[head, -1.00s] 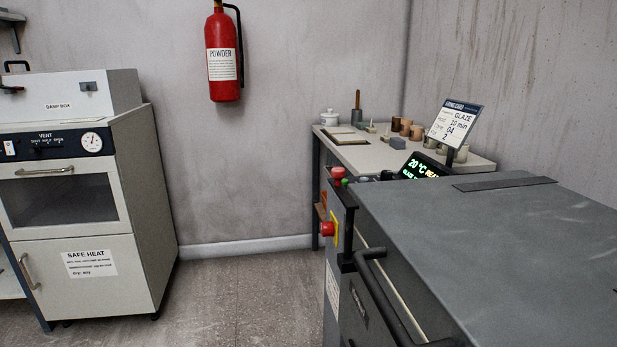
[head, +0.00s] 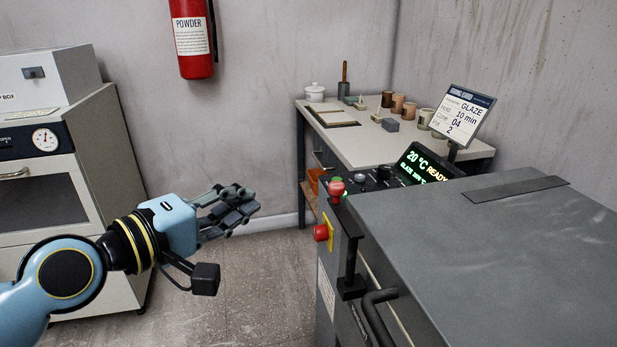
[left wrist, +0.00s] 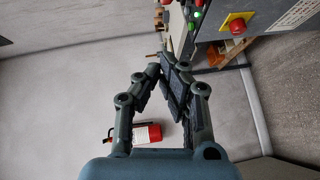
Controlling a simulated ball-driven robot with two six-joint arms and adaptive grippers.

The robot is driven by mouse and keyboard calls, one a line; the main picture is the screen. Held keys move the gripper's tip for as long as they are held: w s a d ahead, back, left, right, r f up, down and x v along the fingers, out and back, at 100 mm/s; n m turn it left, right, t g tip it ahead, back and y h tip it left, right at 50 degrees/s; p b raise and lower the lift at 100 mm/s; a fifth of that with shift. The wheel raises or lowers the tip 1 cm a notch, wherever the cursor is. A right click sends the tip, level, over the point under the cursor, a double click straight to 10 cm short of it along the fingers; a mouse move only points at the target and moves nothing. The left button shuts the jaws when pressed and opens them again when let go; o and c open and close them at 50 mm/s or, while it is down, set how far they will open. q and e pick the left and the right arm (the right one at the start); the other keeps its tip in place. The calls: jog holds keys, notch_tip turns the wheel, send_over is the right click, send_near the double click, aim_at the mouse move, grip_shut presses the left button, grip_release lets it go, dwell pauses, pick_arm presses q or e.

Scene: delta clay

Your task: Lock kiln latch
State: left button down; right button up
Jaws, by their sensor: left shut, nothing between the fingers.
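The grey kiln (head: 490,240) fills the right of the head view, with its lid down. A dark upright latch bar (head: 350,250) stands at its front left corner, with a dark block at its foot. Whether the latch is locked I cannot tell. A black curved handle (head: 377,312) is beside it on the front. My left gripper (head: 250,200) is shut and empty, in the air left of the kiln and apart from it. Its fingers also show in the left wrist view (left wrist: 170,70). My right gripper is not in view.
A red button (head: 322,232) on a yellow plate sticks out from the kiln's side, also in the left wrist view (left wrist: 238,25). A lit display (head: 428,168) reads 20 °C READY. A bench (head: 365,145) with pots stands behind. A cabinet (head: 60,200) is left. Open floor lies between.

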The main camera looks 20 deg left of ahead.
aim_at(345, 208)
pick_arm(q)
jog(key=s+d+b+x, duration=0.1)
jog(key=d+x, duration=0.1)
jog(key=x, duration=1.1)
jog(key=shift+d+f, duration=0.3)
